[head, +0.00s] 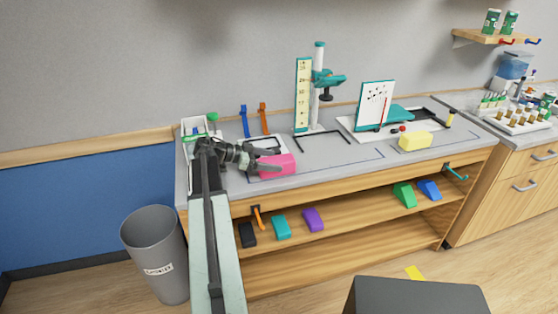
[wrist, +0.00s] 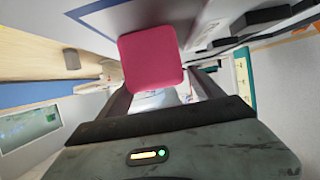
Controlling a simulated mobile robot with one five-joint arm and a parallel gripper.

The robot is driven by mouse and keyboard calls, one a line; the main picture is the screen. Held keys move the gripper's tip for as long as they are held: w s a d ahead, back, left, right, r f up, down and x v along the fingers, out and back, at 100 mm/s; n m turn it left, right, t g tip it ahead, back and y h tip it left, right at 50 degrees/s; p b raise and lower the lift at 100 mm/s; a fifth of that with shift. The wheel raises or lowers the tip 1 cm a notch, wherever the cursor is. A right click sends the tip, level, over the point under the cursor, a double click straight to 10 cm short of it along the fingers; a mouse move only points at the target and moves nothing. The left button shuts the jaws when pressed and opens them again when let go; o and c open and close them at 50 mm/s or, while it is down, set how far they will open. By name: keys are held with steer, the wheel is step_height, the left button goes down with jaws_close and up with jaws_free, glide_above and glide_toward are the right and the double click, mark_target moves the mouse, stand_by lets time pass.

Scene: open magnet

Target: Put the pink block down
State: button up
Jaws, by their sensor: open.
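The pink block (head: 278,165) is on the left part of the grey counter top, beside a white sheet or tray. In the wrist view the pink block (wrist: 151,60) shows ahead of my gripper, near the fingertips. My gripper (head: 268,162) is at the block's left side, with its fingers open. In the wrist view my gripper's fingers (wrist: 160,90) lie on either side below the block. I cannot tell whether either finger touches it. The block's underside is hidden, so its contact with the counter cannot be seen fully.
A yellow block (head: 415,142) lies on the counter (head: 340,165) to the right. A height scale (head: 303,95) and stand are behind. Blue and orange brackets (head: 264,118) stand behind the block. Several coloured blocks sit on the shelf below. A grey bin (head: 156,255) is at left.

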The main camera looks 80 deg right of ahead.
steer(key=p+v, duration=0.2)
steer(key=v, duration=0.6)
steer(key=shift+s+d+r, duration=0.1)
steer(key=shift+r, duration=0.1)
steer(key=shift+w+a+p, duration=0.25)
steer(key=shift+w+p, duration=0.1)
steer(key=shift+w, duration=0.1)
